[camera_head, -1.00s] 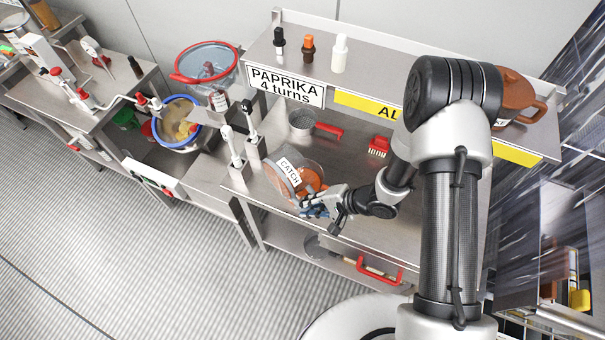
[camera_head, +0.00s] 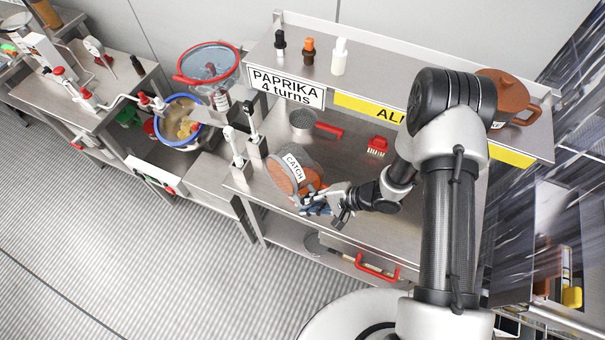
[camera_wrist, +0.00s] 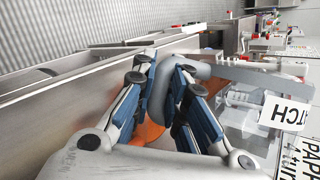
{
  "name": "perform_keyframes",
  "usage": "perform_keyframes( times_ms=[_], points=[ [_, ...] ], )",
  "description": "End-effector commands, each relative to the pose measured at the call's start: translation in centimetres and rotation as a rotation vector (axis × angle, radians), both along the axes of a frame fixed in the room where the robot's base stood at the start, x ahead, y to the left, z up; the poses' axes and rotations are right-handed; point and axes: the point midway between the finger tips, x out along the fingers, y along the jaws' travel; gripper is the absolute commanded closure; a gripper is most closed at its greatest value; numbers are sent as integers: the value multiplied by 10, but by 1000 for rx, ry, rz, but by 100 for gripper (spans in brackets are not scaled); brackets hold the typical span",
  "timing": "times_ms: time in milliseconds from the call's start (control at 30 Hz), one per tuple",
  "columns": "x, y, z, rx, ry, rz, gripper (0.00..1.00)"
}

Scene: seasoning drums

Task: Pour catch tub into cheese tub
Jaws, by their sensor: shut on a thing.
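The clear catch tub (camera_head: 285,176), labelled CATCH, holds orange-brown seasoning and is above the front left of the steel bench; it looks tilted. My gripper (camera_head: 317,201) is at its lower right side. In the wrist view my gripper's blue-padded fingers (camera_wrist: 166,92) are shut around the tub's grey looped handle (camera_wrist: 157,98). I cannot make out a cheese label. Whether the tub touches the bench is unclear.
A blue-rimmed drum (camera_head: 178,146) with yellowish contents and a red-rimmed clear tub (camera_head: 207,65) stand left. A red-handled scoop (camera_head: 303,122) and red brush (camera_head: 377,147) lie behind. A shelf (camera_head: 400,85) overhangs the back.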

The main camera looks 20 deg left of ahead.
Motion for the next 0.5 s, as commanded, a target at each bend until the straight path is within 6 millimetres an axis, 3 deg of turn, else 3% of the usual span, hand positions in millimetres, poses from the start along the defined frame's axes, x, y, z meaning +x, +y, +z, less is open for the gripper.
perform_keyframes(
  times_ms=[500],
  points=[
    [1, 0, 4, 35, 52, -1, 100]
  ],
)
